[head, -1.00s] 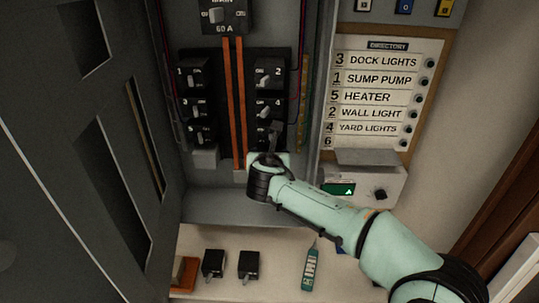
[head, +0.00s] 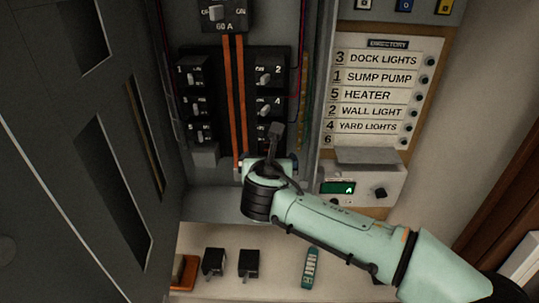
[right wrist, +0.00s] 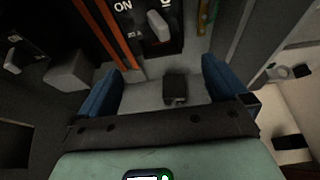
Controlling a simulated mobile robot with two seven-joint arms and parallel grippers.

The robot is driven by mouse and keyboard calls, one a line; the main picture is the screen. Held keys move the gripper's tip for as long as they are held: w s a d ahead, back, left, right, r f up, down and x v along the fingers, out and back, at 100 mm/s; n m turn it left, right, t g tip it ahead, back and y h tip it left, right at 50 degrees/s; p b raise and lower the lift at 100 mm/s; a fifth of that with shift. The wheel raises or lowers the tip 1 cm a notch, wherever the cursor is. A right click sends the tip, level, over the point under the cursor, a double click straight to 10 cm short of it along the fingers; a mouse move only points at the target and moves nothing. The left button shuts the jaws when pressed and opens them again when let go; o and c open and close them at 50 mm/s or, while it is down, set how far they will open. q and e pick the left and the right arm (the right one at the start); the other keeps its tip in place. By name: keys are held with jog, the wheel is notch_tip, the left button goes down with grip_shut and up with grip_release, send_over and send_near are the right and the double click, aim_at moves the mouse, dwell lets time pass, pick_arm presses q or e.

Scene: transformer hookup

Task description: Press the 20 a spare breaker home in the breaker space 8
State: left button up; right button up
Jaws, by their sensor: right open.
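The panel's right breaker column (head: 268,80) shows breakers 2 and 4, with my right arm over its lower end. My right gripper (head: 270,165) is in front of the column's foot. In the right wrist view its blue fingers (right wrist: 160,90) are spread. A small dark block (right wrist: 175,86), which looks like a breaker, shows between them with a gap on each side. It sits below a breaker with a pale toggle (right wrist: 158,26) marked ON. I cannot tell how deep the block is seated, and its rating is not readable. My left gripper is not in view.
Two black breakers (head: 213,262) (head: 248,264) stand on the ledge, beside an orange block (head: 184,272) and a teal tester (head: 311,268). A grey filler (head: 205,155) closes the left column. A box with a green display (head: 338,187) is right of the panel.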

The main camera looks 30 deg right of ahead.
jog(key=v, duration=0.5)
jog(key=shift+s+a+r, duration=0.1)
jog(key=shift+s, duration=0.1)
dwell(0.3)
